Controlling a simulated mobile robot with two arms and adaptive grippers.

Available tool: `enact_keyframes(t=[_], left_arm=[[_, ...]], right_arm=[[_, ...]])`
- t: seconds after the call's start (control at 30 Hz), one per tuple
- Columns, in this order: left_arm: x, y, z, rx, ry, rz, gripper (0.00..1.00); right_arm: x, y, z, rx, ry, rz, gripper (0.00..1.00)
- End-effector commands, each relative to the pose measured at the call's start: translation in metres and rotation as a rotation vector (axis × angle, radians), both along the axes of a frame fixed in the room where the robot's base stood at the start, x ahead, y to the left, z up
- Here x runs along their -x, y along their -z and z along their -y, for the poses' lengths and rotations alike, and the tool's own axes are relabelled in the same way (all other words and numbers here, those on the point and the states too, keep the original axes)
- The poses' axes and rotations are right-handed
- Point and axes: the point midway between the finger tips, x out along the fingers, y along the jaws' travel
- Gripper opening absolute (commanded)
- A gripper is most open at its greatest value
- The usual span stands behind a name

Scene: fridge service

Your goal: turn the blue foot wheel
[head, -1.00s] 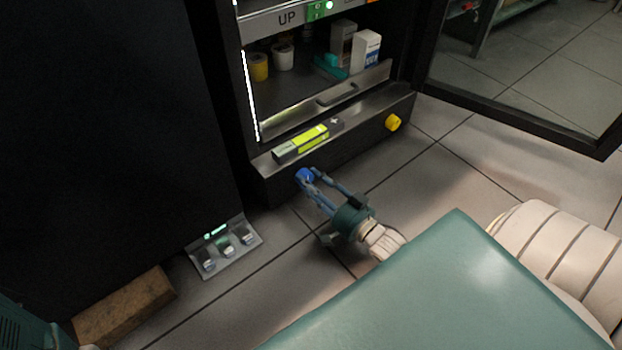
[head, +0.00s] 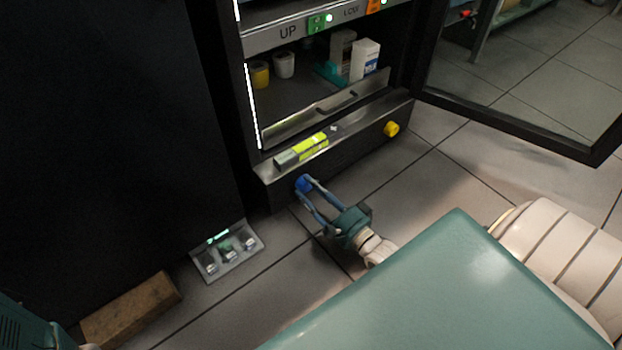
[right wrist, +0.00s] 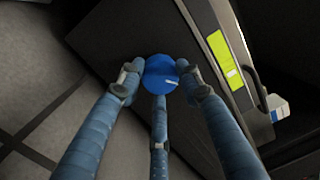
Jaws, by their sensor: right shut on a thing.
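The blue foot wheel (head: 304,183) sits low on the front of the fridge's base, at its left end. In the right wrist view the wheel (right wrist: 161,74) is a round blue knob with a small pale mark at its lower right. My right gripper (head: 308,187) reaches it from the front, its fingers shut on the wheel. In the right wrist view the fingertips (right wrist: 158,80) press on the wheel's left and right sides, with a third finger below it. My left gripper is not in view.
A yellow foot wheel (head: 391,129) is at the base's right end. A level with a yellow-green vial (head: 310,146) lies on the ledge above. The open fridge door (head: 520,125) stands at right. A small panel (head: 228,254) and a brown block (head: 130,311) lie on the floor at left.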

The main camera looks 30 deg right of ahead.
Motion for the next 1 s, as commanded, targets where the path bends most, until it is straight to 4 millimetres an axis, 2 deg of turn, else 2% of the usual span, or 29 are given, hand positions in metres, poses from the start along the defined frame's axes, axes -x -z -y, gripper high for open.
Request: enact_keyframes(t=[0.07,1.0], left_arm=[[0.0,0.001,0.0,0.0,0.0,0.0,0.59],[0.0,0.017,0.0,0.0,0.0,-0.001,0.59]], right_arm=[[-0.002,-0.002,0.007,-0.07,0.01,-0.002,0.09],[-0.002,0.004,0.005,-0.927,0.011,-0.074,0.09]])
